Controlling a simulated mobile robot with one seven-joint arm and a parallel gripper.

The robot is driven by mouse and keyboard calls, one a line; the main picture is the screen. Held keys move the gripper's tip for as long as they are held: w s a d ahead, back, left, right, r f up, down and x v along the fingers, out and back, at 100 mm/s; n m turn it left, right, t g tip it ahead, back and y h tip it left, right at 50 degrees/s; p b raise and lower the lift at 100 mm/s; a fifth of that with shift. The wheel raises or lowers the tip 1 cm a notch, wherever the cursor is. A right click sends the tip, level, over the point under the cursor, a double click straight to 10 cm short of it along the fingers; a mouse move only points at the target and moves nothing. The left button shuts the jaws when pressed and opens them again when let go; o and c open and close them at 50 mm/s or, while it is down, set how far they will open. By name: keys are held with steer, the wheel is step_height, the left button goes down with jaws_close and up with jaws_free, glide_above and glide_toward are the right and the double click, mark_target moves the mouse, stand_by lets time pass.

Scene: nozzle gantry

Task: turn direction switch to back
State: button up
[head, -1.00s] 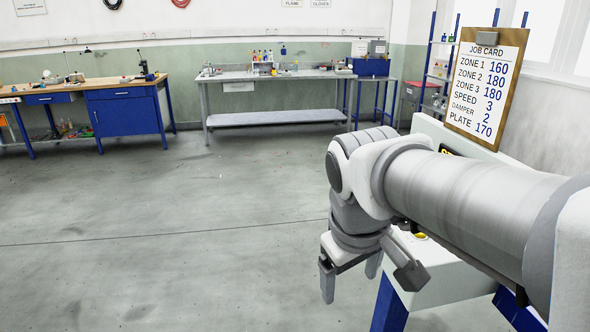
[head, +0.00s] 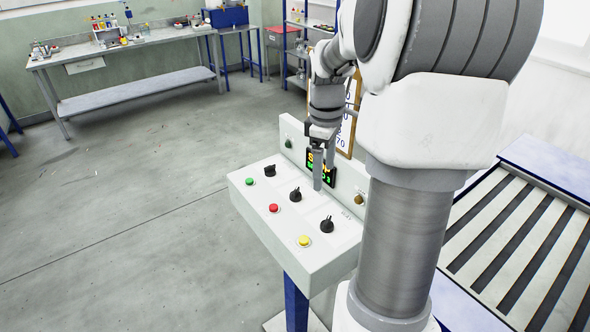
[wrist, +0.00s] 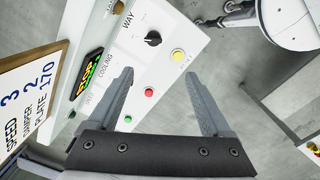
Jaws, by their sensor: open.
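The direction switch appears to be the black knob (wrist: 153,39) marked WAY in the wrist view, beside a yellow button (wrist: 178,55). In the head view this black knob (head: 327,225) is the nearest of three on the sloped white control panel (head: 250,198). I cannot read its position labels. My gripper (head: 323,178) is open and empty, pointing down above the panel. In the wrist view its fingers (wrist: 161,78) are spread apart, and the knob lies beyond their tips, between their lines. I see no contact with the knob.
Two other black knobs (head: 270,171) (head: 296,195), a green button (head: 250,181) and a red button (head: 274,208) share the panel. A lit display (head: 328,172) and the job card (head: 346,118) stand behind. A slatted bed (head: 520,250) lies right; open floor lies left.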

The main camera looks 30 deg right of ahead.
steer(key=d, duration=0.3)
steer(key=p, duration=0.1)
glide_toward(329, 220)
steer(key=f, duration=0.8)
steer(key=shift+d+f, duration=0.2)
steer(key=shift+f, duration=0.15)
jaws_close()
